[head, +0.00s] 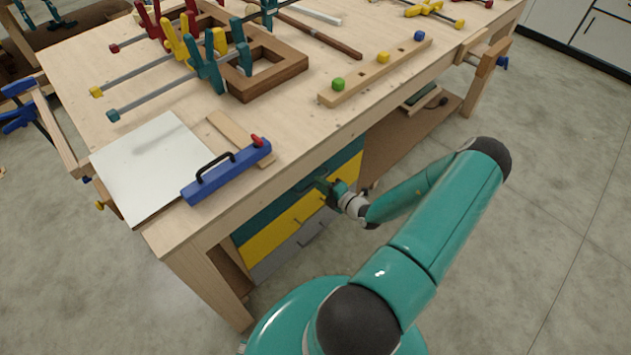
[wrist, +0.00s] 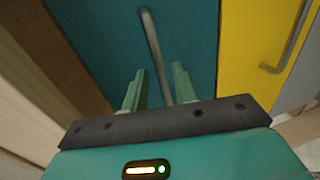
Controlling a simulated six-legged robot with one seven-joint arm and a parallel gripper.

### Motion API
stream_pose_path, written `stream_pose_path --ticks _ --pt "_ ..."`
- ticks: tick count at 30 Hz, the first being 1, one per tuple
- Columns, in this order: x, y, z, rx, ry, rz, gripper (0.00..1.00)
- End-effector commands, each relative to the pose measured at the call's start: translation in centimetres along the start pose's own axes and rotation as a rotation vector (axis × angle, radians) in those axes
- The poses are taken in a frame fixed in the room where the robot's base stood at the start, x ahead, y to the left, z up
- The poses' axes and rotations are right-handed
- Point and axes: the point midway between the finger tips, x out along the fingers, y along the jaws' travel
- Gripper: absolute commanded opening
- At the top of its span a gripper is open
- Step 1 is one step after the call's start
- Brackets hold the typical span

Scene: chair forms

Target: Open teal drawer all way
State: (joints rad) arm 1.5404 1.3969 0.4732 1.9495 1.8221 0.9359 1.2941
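The teal drawer (head: 268,220) is the top front under the workbench and looks closed, about level with the yellow drawer below it. Its front (wrist: 95,30) fills much of the wrist view, with a grey bar handle (wrist: 151,38) running away from my gripper. My gripper (head: 324,185) is at the drawer front. In the wrist view its two green fingers (wrist: 157,75) stand apart, one on each side of the handle, with visible gaps. I cannot tell how deep the handle sits between them. In the head view my gripper partly hides the handle.
The yellow drawer (head: 280,228) and grey drawer (head: 290,250) sit below, each with a bar handle. The workbench top (head: 300,130) overhangs the drawers, and a wooden leg (head: 208,285) stands to their left. Open floor (head: 530,200) lies to the right.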

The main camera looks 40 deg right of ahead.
Motion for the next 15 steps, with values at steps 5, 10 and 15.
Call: stream_pose_path --ticks 5,10,15 --pt "2.4 0.0 0.0 -0.001 0.001 0.001 0.28" --pt "3.2 0.0 0.0 -0.001 0.0 -0.001 0.28" --pt "3.2 0.0 0.0 -0.001 0.0 0.0 0.28"
